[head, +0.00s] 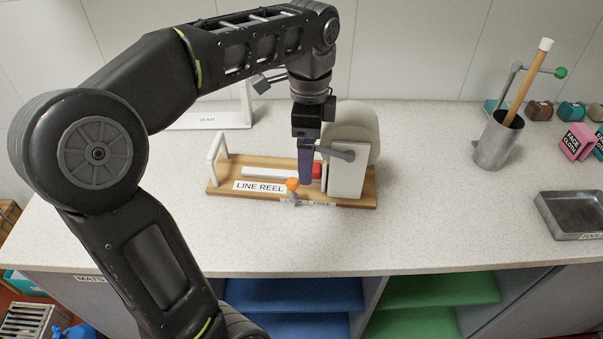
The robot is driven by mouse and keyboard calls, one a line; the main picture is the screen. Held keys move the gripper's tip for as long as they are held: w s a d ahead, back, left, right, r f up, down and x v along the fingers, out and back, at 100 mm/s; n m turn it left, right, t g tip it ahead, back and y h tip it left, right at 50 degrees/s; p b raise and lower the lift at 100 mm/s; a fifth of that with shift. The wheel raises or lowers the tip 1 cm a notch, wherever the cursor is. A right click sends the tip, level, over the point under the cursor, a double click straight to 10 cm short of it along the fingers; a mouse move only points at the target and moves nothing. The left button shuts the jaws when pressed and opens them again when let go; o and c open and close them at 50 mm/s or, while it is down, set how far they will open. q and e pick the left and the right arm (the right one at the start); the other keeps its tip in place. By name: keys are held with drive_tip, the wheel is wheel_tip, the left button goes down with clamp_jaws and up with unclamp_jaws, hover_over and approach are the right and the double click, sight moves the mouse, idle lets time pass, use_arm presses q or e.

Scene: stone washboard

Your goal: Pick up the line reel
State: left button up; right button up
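The line reel (222,186) stands on the white speckled counter. It has a wooden base with a "LINE REEL" label, a pale round disc (352,122) behind a white upright block (347,175), and a white bar handle (217,147) at its left end. A grey crank arm, a red knob (317,171) and an orange-tipped lever (292,184) are near its middle. My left gripper (306,180) points down over the base, just left of the white block. Its fingers appear edge-on, so their opening and any contact are unclear. My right gripper is out of view.
A grey metal cup (497,142) holding a wooden stick and a green-tipped lever stands at the right. A metal tray (575,216) and pink boxes (577,142) are farther right. The counter between reel and tray is clear. A white frame stands behind my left arm.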

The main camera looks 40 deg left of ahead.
use_arm(q)
drive_tip(key=shift+f+b, duration=0.45)
drive_tip(key=shift+f, duration=0.35)
wheel_tip(320, 180, down, 3)
drive_tip(key=shift+s+a+f, duration=0.1)
drive_tip(key=shift+a+f, duration=0.05)
drive_tip(key=shift+f, duration=0.05)
clamp_jaws()
idle(0.8)
